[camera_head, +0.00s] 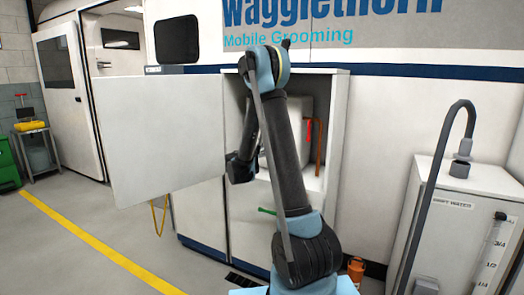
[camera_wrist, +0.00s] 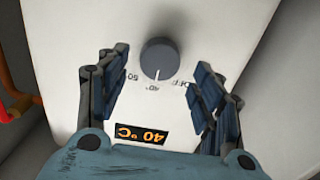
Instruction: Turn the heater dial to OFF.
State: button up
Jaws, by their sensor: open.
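The heater dial (camera_wrist: 158,60) is a dark grey round knob on the white heater (camera_wrist: 225,35). Its white pointer line is at the 40° mark; the 50 mark is to its left and OFF to its right in the wrist view, all upside down. A display (camera_wrist: 139,132) reads 40 °C in orange. My gripper (camera_wrist: 158,72) is open, with one finger on each side of the dial and visible gaps to it. In the head view my gripper (camera_head: 240,168) is at the open cabinet's left side; the dial is hidden there. The heater (camera_head: 297,118) shows partly behind my arm.
The cabinet (camera_head: 338,115) has its white door (camera_head: 160,135) swung open to the left. A red handle (camera_head: 309,130) and an orange pipe (camera_head: 319,148) are right of the heater. A water tank (camera_head: 450,215) with a hose stands at right.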

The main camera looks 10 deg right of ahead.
jog(key=shift+x, duration=1.35)
jog(key=c, duration=1)
jog(key=shift+c, duration=0.2)
jog(key=shift+a, duration=0.1)
jog(key=n, duration=0.5)
jog(key=shift+w+a, duration=0.1)
jog(key=shift+o, duration=0.2)
jog(key=shift+a+n, duration=0.15)
jog(key=shift+n, duration=2.35)
jog(key=shift+f, duration=0.1)
jog(key=shift+c, duration=0.2)
